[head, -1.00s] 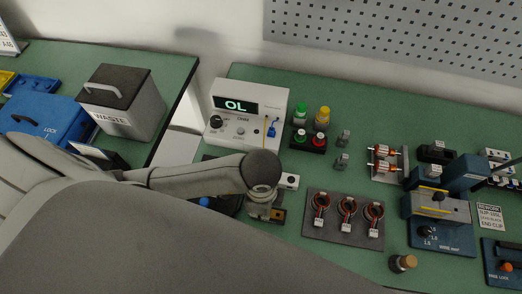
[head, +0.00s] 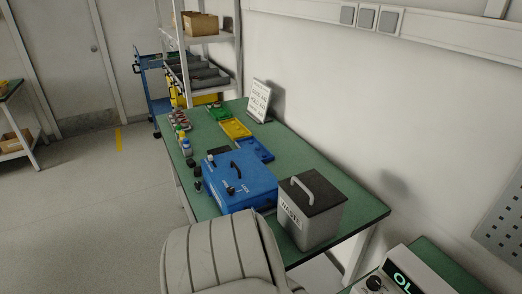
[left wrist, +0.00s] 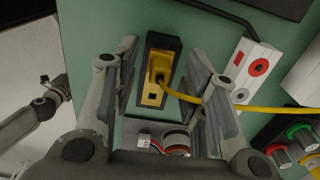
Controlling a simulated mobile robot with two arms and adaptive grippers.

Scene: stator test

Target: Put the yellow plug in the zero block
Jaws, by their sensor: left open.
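In the left wrist view, my left gripper (left wrist: 160,88) is open, with its two fingers on either side of a small black-edged block with a yellow inside (left wrist: 153,94). The yellow plug (left wrist: 161,73) appears to sit in this block, and a yellow cable runs from it to the right. The fingers look apart from it. To the right is a white block (left wrist: 238,70) with a red ring and a pale ring. I cannot tell which block is the zero block. A grey jointed end (left wrist: 50,94) at the left edge appears to be my right gripper; its opening is unclear.
In the left wrist view, red-and-dark ring parts (left wrist: 176,142) lie below the fingers, and coloured spools (left wrist: 293,143) stand at lower right. The head view shows a blue box (head: 238,182), a waste bin (head: 312,215) and a meter (head: 402,275).

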